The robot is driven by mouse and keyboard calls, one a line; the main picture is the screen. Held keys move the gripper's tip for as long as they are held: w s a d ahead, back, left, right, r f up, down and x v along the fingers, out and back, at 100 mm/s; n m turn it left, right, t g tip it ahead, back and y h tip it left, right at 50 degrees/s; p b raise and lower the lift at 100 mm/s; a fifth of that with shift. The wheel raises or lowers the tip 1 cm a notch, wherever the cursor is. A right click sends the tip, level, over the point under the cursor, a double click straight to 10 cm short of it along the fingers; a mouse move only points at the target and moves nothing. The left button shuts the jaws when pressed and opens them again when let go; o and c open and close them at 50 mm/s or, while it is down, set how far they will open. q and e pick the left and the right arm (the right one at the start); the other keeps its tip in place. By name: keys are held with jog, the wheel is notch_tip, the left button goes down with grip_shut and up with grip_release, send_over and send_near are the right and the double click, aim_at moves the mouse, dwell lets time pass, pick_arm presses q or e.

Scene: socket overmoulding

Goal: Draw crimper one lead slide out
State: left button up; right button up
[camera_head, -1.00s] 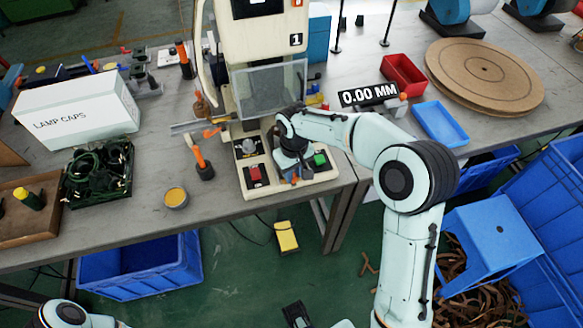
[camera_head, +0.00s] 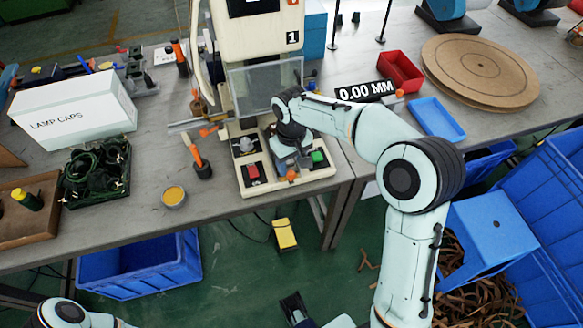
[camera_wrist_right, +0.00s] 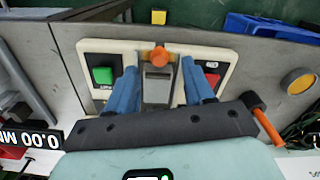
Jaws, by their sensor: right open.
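Crimper one (camera_head: 262,40), a cream machine marked 1, stands on the grey bench. At the front of its base is a grey lead slide (camera_wrist_right: 157,84) with an orange knob (camera_wrist_right: 159,55), between a green button (camera_wrist_right: 103,75) and a red button. The knob also shows in the head view (camera_head: 291,175). My right gripper (camera_wrist_right: 160,72) is open, with its blue fingers on either side of the slide, close behind the knob; I cannot tell whether they touch. In the head view the right gripper (camera_head: 291,158) hides most of the slide.
A clear guard (camera_head: 262,88) hangs above the base. An orange-handled tool (camera_head: 198,160) and a round tin (camera_head: 174,196) stand left of it. A 0.00 MM display (camera_head: 365,91), red bin (camera_head: 400,71) and blue tray (camera_head: 437,119) lie right. The floor before the bench holds a yellow box (camera_head: 285,235).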

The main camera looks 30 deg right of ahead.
notch_tip(320, 180, up, 9)
jog(key=p, duration=0.1)
jog(key=shift+r, duration=0.15)
dwell(0.5)
